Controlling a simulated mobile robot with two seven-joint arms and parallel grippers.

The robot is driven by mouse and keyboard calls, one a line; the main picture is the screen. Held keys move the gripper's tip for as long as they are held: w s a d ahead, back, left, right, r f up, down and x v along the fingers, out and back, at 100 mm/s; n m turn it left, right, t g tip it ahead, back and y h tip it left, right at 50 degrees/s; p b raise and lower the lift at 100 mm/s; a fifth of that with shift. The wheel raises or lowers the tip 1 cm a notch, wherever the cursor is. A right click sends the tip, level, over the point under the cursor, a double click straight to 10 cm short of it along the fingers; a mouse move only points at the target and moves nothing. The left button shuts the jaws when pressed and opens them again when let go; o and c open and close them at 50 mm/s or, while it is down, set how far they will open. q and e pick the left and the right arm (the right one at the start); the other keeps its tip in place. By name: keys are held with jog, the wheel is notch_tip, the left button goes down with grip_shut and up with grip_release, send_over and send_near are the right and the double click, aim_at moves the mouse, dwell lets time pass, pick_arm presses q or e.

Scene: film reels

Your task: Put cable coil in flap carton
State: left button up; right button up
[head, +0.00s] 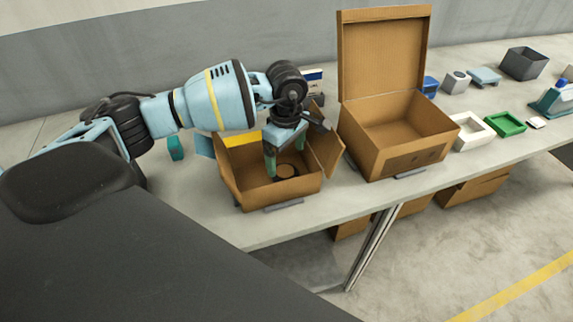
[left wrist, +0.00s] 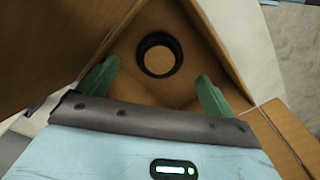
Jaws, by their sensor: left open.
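The flap carton (head: 285,193) is an open brown box on the table with its flaps folded outward. The cable coil (head: 287,171) is a dark ring lying flat on the carton's floor; in the left wrist view the coil (left wrist: 143,48) sits near the far corner. My left gripper (head: 278,165) reaches down into the carton. In the left wrist view its green fingers (left wrist: 157,85) are spread wide, with the coil beyond them and apart from both. My right gripper is not in view.
A larger brown box (head: 376,165) with a raised lid stands close right of the carton. Farther right are a white tray (head: 473,138), a green tray (head: 507,127) and a dark grey bin (head: 524,62). A teal object (head: 175,148) stands left of the carton.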

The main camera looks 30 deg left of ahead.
aim_at(287, 171)
pick_arm(q)
notch_tip(287, 171, up, 7)
jog(key=shift+f, duration=0.2)
dwell(2.2)
